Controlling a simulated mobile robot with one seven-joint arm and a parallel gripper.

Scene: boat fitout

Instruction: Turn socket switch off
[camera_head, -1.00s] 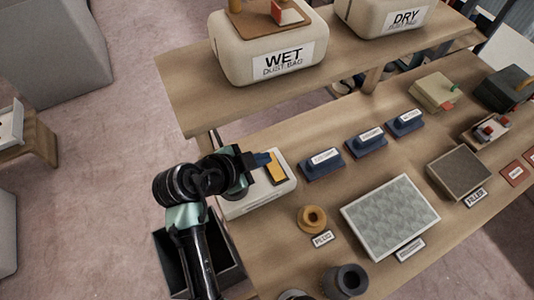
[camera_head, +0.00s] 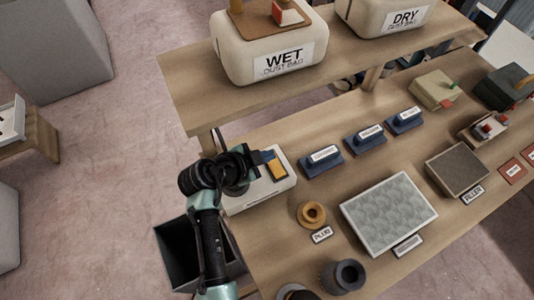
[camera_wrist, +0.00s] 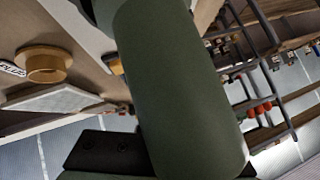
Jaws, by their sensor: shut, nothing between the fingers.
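The socket is a white box (camera_head: 258,196) at the left end of the lower bench, with an orange switch (camera_head: 277,171) on its top. My gripper (camera_head: 269,157) is shut and empty, with its dark, blue-tipped fingers at the far left edge of the switch. I cannot tell whether they touch it, and they hide part of the socket's top. In the wrist view a large dark green shape fills the middle and hides most of the socket; a small orange patch beside it may be the switch.
A yellow-brown ring (camera_head: 312,214) labelled PLUG stands just right of the socket, and also shows in the wrist view (camera_wrist: 45,66). Several blue blocks (camera_head: 322,161) stand behind. A raised shelf (camera_head: 190,88) with the WET box (camera_head: 268,50) overhangs the back. A dark open bin (camera_head: 183,258) is below left.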

